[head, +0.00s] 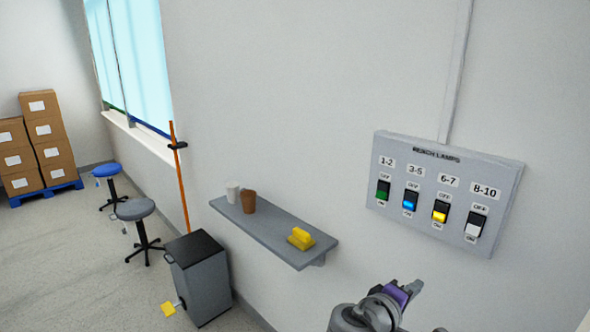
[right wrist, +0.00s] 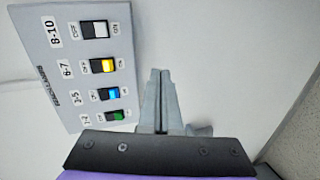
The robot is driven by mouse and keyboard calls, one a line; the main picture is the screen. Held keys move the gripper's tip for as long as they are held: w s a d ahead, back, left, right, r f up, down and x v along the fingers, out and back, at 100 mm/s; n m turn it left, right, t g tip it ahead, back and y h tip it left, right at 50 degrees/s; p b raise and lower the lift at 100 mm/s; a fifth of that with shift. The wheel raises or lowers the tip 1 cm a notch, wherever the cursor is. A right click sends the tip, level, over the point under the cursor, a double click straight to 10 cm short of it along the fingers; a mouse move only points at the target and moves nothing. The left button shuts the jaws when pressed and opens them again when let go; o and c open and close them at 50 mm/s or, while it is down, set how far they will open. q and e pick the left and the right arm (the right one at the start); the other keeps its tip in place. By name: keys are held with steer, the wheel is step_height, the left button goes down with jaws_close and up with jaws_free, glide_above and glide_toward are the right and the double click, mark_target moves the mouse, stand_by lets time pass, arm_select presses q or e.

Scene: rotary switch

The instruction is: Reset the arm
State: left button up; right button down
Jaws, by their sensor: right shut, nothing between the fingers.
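The grey lamp switch panel (head: 459,203) is on the wall at the right of the head view; it also fills the left of the right wrist view (right wrist: 45,50). Its rocker switches are green (head: 383,190), blue (head: 410,200), yellow (head: 440,211) and white (head: 475,224). Blue and yellow look brightly lit, green darker, and white looks unlit. My right gripper (head: 416,286) is below the panel, apart from it. Its fingers are together and empty, seen also in the right wrist view (right wrist: 160,73), to the side of the switches. My left gripper is out of view.
A grey bin (head: 203,280), two stools and stacked boxes (head: 48,130) stand further left. The wall around the panel is clear.

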steer(key=s+f+m+g+y, duration=0.3)
steer(key=s+f+y, duration=0.2)
steer(key=s+f, duration=0.7)
steer(key=s+a+f+m+y, duration=0.3)
steer(key=s+a+f+y, duration=0.3)
steer(key=f, duration=0.4)
steer(key=shift+s+a+f+m+g+p, duration=0.15)
steer(key=shift+s+a+m+g+p, duration=0.35)
steer(key=shift+a, duration=0.75)
steer(key=shift+s, duration=0.1)
